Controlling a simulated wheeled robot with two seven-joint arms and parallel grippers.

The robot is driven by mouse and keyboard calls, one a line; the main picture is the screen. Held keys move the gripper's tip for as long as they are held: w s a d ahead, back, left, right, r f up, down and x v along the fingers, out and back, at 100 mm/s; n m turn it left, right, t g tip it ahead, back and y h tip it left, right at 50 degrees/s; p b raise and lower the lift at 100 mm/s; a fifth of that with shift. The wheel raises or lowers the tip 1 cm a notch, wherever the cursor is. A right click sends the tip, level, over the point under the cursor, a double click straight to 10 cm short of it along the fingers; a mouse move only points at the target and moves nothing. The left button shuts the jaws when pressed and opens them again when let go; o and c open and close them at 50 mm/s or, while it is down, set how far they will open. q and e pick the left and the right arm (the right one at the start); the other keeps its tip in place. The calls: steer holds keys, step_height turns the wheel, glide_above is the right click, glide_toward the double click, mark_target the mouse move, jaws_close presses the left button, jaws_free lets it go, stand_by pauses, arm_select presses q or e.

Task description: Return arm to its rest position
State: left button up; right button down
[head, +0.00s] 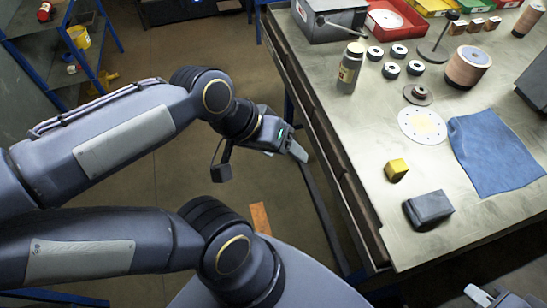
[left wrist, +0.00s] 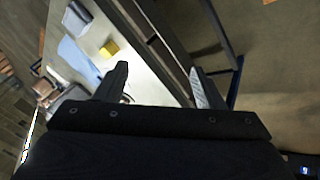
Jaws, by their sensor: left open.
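My left gripper (head: 296,148) is in the air beside the workbench's left edge, over the floor gap. In the left wrist view its two fingers (left wrist: 158,88) are spread wide with nothing between them. My right gripper (head: 482,296) shows only in part at the bottom right of the head view, in front of the bench's near edge; its jaw opening is unclear. A small dark flap disc (head: 418,94) lies on the bench near a white perforated disc (head: 422,126).
The workbench (head: 350,150) holds a yellow block (head: 396,169), a dark grey block (head: 428,209), a blue cloth (head: 495,150), a bottle (head: 350,68), a spool (head: 467,68) and several small rings (head: 391,70). A blue shelf (head: 65,50) stands far left. Floor between is mostly open.

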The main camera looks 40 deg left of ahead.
arm_select(q)
steer(key=shift+s+f+m+t, duration=0.4)
steer(key=shift+s+f+m, duration=0.1)
steer(key=shift+s+f, duration=0.4)
